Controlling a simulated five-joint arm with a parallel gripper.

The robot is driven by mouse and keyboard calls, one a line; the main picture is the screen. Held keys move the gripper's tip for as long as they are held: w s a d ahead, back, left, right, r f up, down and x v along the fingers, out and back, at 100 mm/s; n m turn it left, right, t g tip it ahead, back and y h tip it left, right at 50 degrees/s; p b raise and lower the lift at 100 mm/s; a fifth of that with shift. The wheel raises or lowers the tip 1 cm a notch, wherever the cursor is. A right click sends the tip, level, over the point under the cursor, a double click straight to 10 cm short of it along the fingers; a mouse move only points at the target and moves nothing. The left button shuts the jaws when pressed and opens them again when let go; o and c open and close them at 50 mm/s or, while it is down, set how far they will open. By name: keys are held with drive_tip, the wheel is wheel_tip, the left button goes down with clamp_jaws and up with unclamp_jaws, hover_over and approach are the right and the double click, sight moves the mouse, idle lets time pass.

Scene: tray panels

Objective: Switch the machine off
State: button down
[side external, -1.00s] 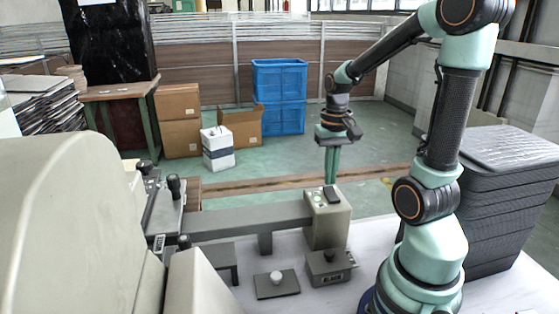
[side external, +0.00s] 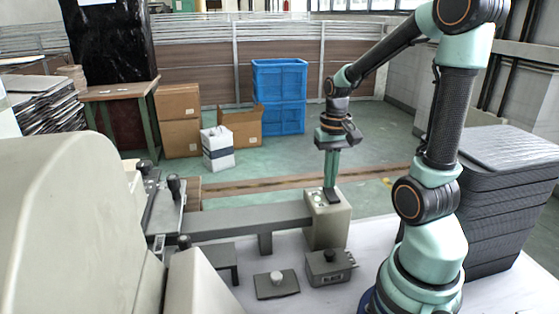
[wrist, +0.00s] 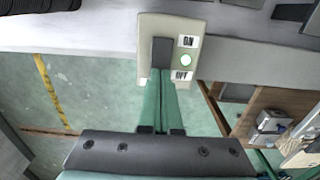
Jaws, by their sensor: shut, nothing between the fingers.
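The machine's switch box (side external: 328,222) is pale beige and stands at the end of a grey beam. In the side view the dark rocker (side external: 330,196) is partly behind my fingertips. My gripper (side external: 331,186) is shut and empty, pointing down over the box. In the wrist view its green fingertips (wrist: 161,72) meet the OFF end of the rocker. I cannot tell whether they touch it.
A large beige machine body (side external: 70,230) fills the left. A small block with a dark knob (side external: 330,266) and a flat plate with a pale knob (side external: 276,284) lie on the white table (side external: 375,246). Black stacked trays (side external: 505,200) stand right.

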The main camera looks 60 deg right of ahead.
drive_tip(key=shift+f, duration=0.4)
drive_tip(key=shift+r, duration=3.55)
drive_tip(key=w+a+r+n+t, duration=0.1)
drive_tip(key=a+n, duration=0.3)
drive_tip(key=a, duration=0.4)
drive_tip(key=w+a+r+n+t, duration=0.2)
drive_tip(key=w+a+n+t, duration=0.1)
drive_tip(key=a, duration=0.6)
drive_tip(key=shift+a+n+t, duration=0.25)
drive_tip(key=shift+n+t, duration=0.55)
drive_tip(key=shift+n, duration=0.2)
drive_tip(key=shift+r, duration=0.1)
